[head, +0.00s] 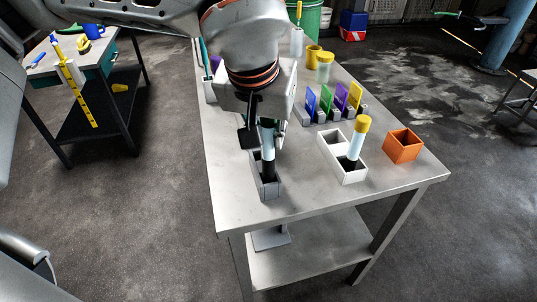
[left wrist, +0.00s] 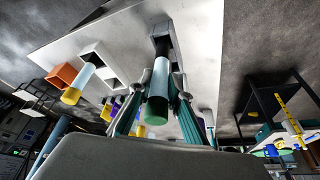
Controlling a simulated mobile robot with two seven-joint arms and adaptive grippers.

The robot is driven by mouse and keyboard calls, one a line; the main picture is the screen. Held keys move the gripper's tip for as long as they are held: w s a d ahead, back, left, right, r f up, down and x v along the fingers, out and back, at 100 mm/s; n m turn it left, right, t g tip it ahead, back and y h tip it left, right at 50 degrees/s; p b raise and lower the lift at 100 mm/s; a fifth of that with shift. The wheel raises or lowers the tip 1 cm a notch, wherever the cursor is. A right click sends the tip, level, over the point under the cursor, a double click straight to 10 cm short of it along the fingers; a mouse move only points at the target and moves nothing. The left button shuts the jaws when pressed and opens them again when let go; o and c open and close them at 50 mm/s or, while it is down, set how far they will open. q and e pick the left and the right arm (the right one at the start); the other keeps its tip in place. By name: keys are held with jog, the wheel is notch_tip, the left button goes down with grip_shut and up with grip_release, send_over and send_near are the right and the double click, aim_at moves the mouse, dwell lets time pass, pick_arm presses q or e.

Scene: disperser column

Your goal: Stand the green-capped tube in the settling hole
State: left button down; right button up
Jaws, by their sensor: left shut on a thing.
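The green-capped tube (left wrist: 160,80) has a pale blue body, a dark lower part and a green cap nearest the left wrist camera. My left gripper (head: 262,138) is shut on its upper part; the fingers also flank it in the left wrist view (left wrist: 158,95). In the head view the tube (head: 268,136) is roughly upright, its cap hidden by the gripper. Its dark lower end is at the opening of a narrow grey holder (head: 274,188) on the table; I cannot tell how deep it sits. My right gripper is not in view.
A white two-compartment holder (head: 337,166) has a leaning yellow-capped tube (head: 357,140) in its front compartment. An orange open box (head: 403,147) stands to its right. Behind are a rack of coloured plates (head: 326,104) and yellow-topped jars (head: 324,68). The table's front corner is clear.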

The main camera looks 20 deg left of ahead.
aim_at(267, 153)
pick_arm(q)
notch_tip(267, 153, down, 5)
jog(key=shift+r+b, duration=0.1)
jog(key=shift+b, duration=0.3)
jog(key=c, duration=1.9)
grip_release()
